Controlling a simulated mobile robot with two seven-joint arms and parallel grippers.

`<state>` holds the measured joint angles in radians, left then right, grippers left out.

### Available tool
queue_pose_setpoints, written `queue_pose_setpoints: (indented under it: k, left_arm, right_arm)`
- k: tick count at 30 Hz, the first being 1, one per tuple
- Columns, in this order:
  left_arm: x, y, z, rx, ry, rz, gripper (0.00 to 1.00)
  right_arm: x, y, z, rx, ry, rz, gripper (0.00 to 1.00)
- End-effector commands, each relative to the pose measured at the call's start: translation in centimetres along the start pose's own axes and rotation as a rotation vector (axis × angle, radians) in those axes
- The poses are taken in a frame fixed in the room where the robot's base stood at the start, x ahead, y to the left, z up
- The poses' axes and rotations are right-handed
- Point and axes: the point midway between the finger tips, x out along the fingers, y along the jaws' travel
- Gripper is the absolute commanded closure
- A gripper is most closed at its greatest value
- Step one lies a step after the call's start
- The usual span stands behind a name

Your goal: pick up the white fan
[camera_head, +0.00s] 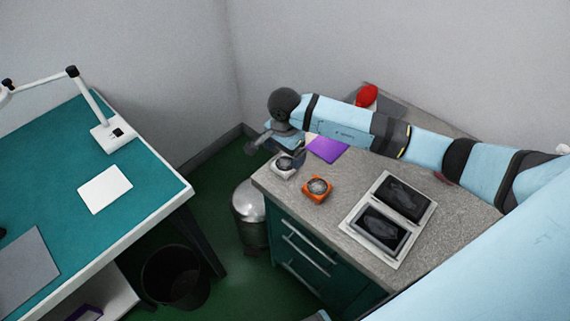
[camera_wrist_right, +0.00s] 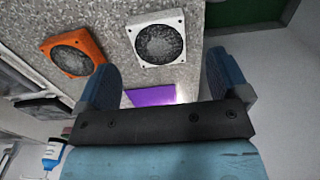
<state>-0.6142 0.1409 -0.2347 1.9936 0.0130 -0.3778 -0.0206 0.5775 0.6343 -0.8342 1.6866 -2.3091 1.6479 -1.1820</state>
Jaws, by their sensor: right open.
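The white fan (camera_head: 284,165) lies flat near the back left corner of the grey speckled counter (camera_head: 335,222). It also shows in the right wrist view (camera_wrist_right: 157,46), a square white frame with a round dark grille, ahead of and between my right fingers. My right gripper (camera_wrist_right: 165,80) is open and empty, and it does not touch the fan. In the head view my right gripper (camera_head: 268,140) hangs just above and behind the fan. My left gripper is not in view.
An orange fan (camera_head: 318,188) lies right of the white one. A purple sheet (camera_head: 327,149) lies behind, and a tray with two dark panels (camera_head: 376,241) is at front right. A red object (camera_head: 366,95) is at the back. A metal bin (camera_head: 246,207) stands left of the counter.

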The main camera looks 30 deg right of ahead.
Motion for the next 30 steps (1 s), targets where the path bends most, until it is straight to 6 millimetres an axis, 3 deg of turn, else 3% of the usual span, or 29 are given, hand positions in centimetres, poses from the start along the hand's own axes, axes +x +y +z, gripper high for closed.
queue_pose_setpoints:
  k: [7,16,17,24,30]
  left_arm:
    - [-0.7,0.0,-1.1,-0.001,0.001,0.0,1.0]
    - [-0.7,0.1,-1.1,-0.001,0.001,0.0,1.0]
    - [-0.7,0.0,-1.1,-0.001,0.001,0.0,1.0]
    - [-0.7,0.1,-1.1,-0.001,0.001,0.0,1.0]
    - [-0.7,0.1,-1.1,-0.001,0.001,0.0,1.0]
  right_arm:
    - [3.5,0.1,0.0,0.002,-0.002,0.002,0.06]
    - [4.3,0.1,0.0,0.001,-0.001,0.0,0.06]
    - [4.3,0.1,0.0,0.001,-0.001,0.0,0.09]
    - [4.3,0.1,0.0,0.001,-0.001,0.0,0.6]
    - [4.3,0.1,0.0,0.001,0.0,0.0,0.61]
